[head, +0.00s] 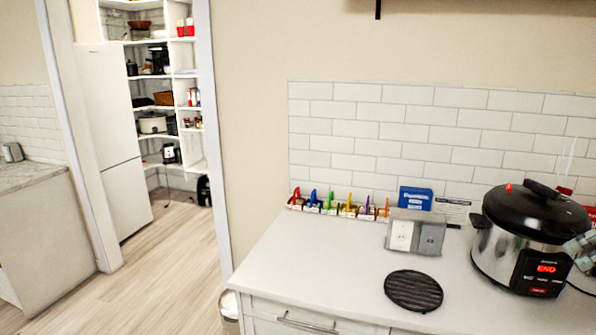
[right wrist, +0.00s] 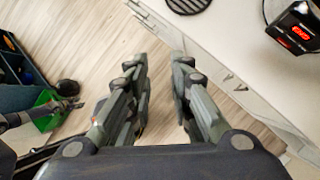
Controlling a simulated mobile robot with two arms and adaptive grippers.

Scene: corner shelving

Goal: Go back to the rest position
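My right gripper shows in the right wrist view (right wrist: 160,62), its two grey-green fingers apart with nothing between them. Below the gap is wooden floor, and the counter front is to the right. In the head view, a grey-green part at the right edge by the cooker looks like my right gripper (head: 579,245), cut off by the frame. My left gripper does not show in the head view. Dark jointed parts at the left of the right wrist view may be my left arm; its fingers cannot be made out clearly.
A white counter (head: 330,262) holds a multicooker (head: 525,250) reading END, a black round trivet (head: 413,290), a socket box (head: 415,235) and a row of coloured clips (head: 335,205). A doorway at left leads to pantry shelves (head: 155,98). The wooden floor (head: 170,265) is open.

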